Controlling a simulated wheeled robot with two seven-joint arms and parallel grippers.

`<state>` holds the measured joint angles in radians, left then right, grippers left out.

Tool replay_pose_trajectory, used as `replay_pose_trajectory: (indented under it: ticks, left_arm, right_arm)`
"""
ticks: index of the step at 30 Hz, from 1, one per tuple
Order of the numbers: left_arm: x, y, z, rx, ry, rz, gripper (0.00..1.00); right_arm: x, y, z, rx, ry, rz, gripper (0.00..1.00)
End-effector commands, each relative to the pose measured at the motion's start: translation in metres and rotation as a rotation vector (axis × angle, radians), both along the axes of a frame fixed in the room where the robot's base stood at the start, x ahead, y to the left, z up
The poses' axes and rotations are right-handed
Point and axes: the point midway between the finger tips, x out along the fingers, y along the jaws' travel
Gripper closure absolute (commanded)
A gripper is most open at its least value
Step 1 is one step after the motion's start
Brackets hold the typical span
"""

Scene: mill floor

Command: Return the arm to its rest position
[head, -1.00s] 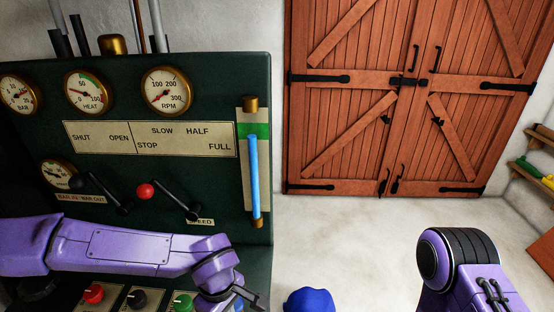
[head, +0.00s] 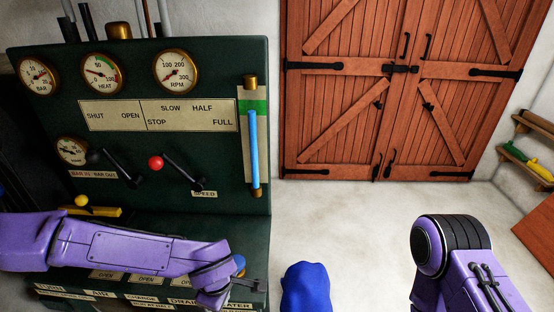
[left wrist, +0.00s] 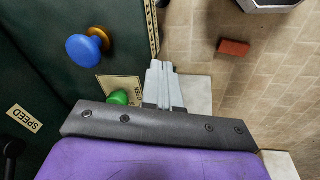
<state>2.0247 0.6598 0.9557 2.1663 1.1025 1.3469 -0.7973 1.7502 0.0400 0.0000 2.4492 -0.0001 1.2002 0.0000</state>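My left arm lies across the front of the dark green control panel (head: 225,140) in the head view. My left gripper (head: 255,288) is at the panel's lower right corner, beside a blue knob (head: 238,264). In the left wrist view, the gripper's pale fingers (left wrist: 160,80) are together with nothing visible between them. The blue knob (left wrist: 84,48) and a green knob (left wrist: 118,97) are left of the fingers, apart from the tips. My right arm shows at the lower right of the head view, but its gripper is out of view.
The panel carries a black-knobbed lever (head: 122,167), a red-knobbed speed lever (head: 183,173) and a yellow handle (head: 95,211). A red brick (left wrist: 233,48) lies on the floor. Wooden doors (head: 385,100) stand behind open floor. Shelves (head: 530,160) are at the right.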

Motion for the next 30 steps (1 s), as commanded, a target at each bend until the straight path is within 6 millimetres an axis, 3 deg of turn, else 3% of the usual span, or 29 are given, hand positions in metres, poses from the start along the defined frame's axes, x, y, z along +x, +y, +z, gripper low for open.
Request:
replay_pose_trajectory:
  ticks: [4, 8, 11, 15, 18, 21, 30]
  left_arm:
    - [-0.008, 0.017, -0.044, 0.077, -0.094, 0.015, 1.00]
    - [-0.033, 0.039, -0.096, 0.148, -0.160, -0.034, 1.00]
    - [-0.069, 0.062, -0.141, 0.193, -0.181, -0.141, 1.00]
    - [-0.143, 0.113, -0.195, 0.252, -0.120, -0.386, 1.00]
    - [-0.183, 0.150, -0.210, 0.311, -0.037, -0.556, 1.00]
    - [-0.200, 0.174, -0.214, 0.369, 0.019, -0.616, 1.00]
    - [-0.206, 0.176, -0.217, 0.373, 0.036, -0.633, 1.00]
  right_arm:
    - [0.000, 0.000, -0.003, 0.001, 0.001, 0.000, 1.00]
    - [0.000, 0.000, -0.007, 0.000, 0.001, 0.000, 1.00]
    - [-0.001, 0.000, -0.013, 0.001, 0.001, 0.000, 1.00]
    - [-0.001, 0.000, -0.022, 0.001, 0.001, 0.000, 1.00]
    - [-0.001, 0.000, -0.026, 0.001, 0.001, 0.000, 1.00]
    - [-0.001, 0.000, -0.029, 0.001, 0.001, 0.000, 1.00]
    - [-0.001, 0.000, -0.029, 0.001, 0.001, 0.000, 1.00]
